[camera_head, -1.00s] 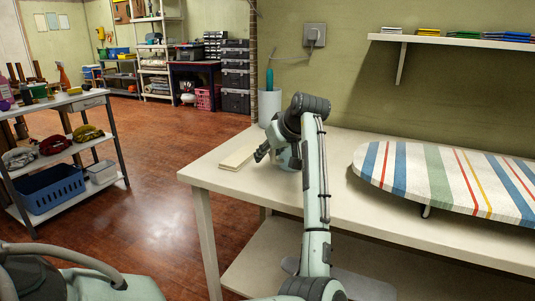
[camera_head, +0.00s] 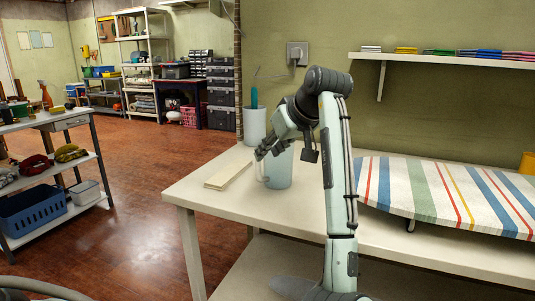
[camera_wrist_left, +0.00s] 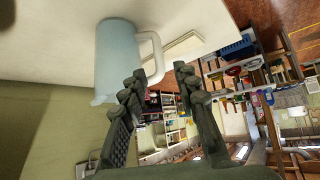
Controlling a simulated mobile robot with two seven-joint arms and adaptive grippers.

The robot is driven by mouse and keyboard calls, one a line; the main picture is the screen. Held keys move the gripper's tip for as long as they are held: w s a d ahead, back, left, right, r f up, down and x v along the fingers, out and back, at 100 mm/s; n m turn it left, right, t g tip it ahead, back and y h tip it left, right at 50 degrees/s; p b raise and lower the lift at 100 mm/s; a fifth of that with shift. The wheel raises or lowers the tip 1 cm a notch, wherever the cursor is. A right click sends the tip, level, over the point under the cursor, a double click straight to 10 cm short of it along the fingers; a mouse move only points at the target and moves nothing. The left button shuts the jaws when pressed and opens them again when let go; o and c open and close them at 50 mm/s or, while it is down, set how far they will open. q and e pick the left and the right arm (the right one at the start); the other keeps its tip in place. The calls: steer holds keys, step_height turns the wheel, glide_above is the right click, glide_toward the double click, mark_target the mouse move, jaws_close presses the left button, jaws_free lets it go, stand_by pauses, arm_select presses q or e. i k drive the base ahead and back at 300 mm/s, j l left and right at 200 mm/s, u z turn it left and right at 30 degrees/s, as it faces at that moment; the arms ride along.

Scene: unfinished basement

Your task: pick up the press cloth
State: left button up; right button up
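A flat cream piece (camera_head: 229,174), perhaps the folded press cloth, lies on the left end of the white table (camera_head: 195,190); I cannot tell cloth from board. It also shows in the left wrist view (camera_wrist_left: 185,46), beyond the jug's handle. A pale blue jug (camera_head: 279,170) stands just right of it, and is large in the left wrist view (camera_wrist_left: 117,55). My left gripper (camera_head: 262,153) is beside the jug's upper part, right of the cream piece. In the left wrist view the fingers (camera_wrist_left: 158,74) are apart with nothing held between them. My right gripper is out of view.
A striped ironing board (camera_head: 450,195) covers the table's right side. A pale holder (camera_head: 255,125) with a teal item stands at the back. A wall shelf (camera_head: 440,59) holds several folded coloured items. A cart with a blue basket (camera_head: 32,210) is at left.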

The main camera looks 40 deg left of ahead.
mark_target(220, 182)
steer(key=u, duration=1.35)
steer(key=k+l, duration=0.1)
steer(key=l, duration=0.25)
steer(key=k+l, duration=0.1)
steer(key=l, duration=0.25)
